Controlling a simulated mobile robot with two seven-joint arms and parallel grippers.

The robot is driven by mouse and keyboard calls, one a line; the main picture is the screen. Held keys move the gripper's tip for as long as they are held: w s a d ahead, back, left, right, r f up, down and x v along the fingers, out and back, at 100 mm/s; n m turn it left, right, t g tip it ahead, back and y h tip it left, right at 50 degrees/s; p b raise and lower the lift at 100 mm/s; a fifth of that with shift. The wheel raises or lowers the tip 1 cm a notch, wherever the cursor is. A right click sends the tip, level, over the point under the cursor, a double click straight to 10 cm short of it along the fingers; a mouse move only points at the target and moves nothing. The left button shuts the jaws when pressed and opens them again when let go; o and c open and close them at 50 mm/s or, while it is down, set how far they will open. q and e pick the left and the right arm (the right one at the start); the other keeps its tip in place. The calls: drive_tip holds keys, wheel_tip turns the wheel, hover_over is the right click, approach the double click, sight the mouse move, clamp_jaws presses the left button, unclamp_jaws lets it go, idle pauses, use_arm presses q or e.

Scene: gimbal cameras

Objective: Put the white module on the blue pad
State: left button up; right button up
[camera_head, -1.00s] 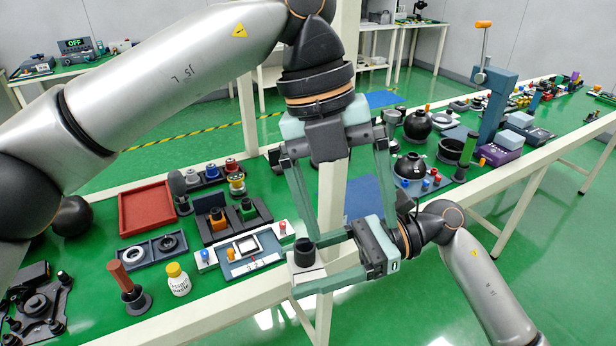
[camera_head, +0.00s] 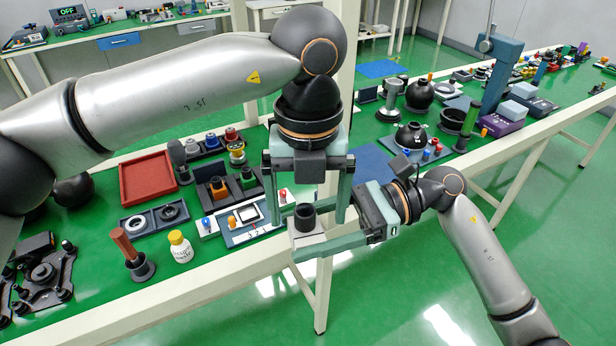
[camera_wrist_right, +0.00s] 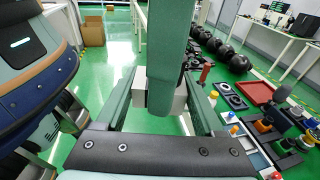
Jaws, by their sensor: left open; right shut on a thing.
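The white module (camera_head: 309,241), a pale block with a black cylinder on top, is held in my right gripper (camera_head: 306,232), in front of the table edge. My right gripper is shut on its sides. My left gripper (camera_head: 308,206) points down over the module, open, with one finger on each side of the black cylinder; contact cannot be told. In the right wrist view, a left finger (camera_wrist_right: 163,60) hides much of the module (camera_wrist_right: 140,85). The blue pad (camera_head: 371,164) lies flat on the green table behind my right gripper, partly hidden.
Left of the grippers stand a control panel (camera_head: 240,222), a white bottle with a yellow cap (camera_head: 180,248) and a red tray (camera_head: 148,179). A black dome (camera_head: 411,138) and a dark bowl (camera_head: 453,121) stand right of the pad. The table's front rail (camera_head: 215,285) runs below.

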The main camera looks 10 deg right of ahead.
use_arm(q)
drive_tip(key=shift+f, duration=0.9)
drive_tip(key=shift+s+d, duration=0.15)
clamp_jaws()
use_arm(e)
drive_tip(key=shift+a, duration=0.1)
use_arm(q)
drive_tip(key=shift+r, duration=0.1)
use_arm(e)
drive_tip(key=o, duration=1.5)
drive_tip(key=shift+c, duration=0.2)
